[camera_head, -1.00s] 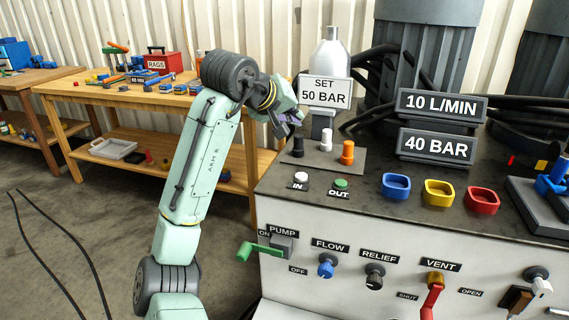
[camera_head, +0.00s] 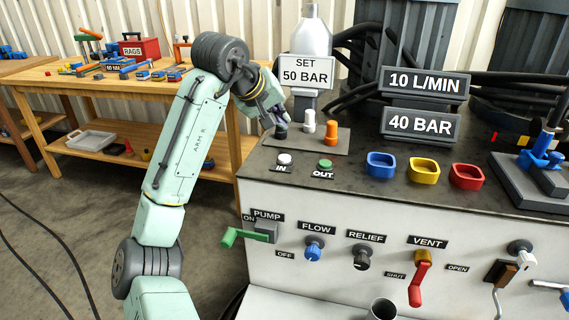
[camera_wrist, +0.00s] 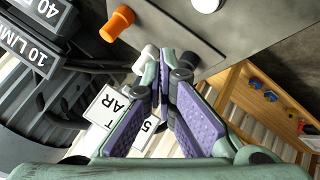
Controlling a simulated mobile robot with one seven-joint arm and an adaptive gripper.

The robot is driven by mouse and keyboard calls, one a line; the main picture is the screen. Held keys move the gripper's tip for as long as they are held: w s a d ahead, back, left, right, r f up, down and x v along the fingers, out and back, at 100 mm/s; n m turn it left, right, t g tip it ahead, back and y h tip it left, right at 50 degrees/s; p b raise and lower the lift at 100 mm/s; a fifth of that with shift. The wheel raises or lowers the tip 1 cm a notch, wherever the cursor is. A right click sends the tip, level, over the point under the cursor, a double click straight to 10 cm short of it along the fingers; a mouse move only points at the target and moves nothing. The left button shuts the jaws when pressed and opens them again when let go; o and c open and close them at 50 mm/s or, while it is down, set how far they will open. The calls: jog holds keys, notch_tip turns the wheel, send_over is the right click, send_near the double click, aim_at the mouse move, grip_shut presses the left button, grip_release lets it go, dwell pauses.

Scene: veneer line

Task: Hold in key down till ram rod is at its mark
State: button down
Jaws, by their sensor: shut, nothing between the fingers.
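The IN key is a white round button (camera_head: 285,158) above its IN label on the bench top in the head view. The green OUT key (camera_head: 325,164) is to its right. My gripper (camera_head: 281,124) is shut and empty, just above or against the black peg (camera_head: 282,134) behind the IN key. I cannot tell if they touch. In the wrist view my gripper (camera_wrist: 170,62) points at the peg plate, and a white button (camera_wrist: 206,4) shows at the top edge. I cannot make out the ram rod or its mark; a blue device (camera_head: 541,152) stands at the right.
White (camera_head: 309,121) and orange (camera_head: 330,132) pegs stand beside the black one. Signs read SET 50 BAR (camera_head: 308,71), 10 L/MIN (camera_head: 424,83) and 40 BAR (camera_head: 421,124). Blue (camera_head: 380,171), yellow and red bins sit to the right. The front panel carries PUMP, FLOW, RELIEF and VENT controls.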

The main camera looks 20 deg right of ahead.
jog(key=b, duration=0.3)
send_over(281, 156)
notch_tip(281, 156, down, 5)
jog(key=shift+s+f, duration=0.1)
jog(key=shift+f, duration=0.45)
dwell(0.8)
jog(key=shift+f, duration=0.45)
jog(key=shift+f+b, duration=0.35)
jog(key=shift+f, duration=0.1)
dwell(2.0)
dwell(0.6)
jog(key=shift+r+p, duration=0.9)
jog(key=shift+p, duration=0.05)
notch_tip(281, 156, up, 5)
jog(key=p, duration=0.4)
jog(key=shift+p, duration=0.4)
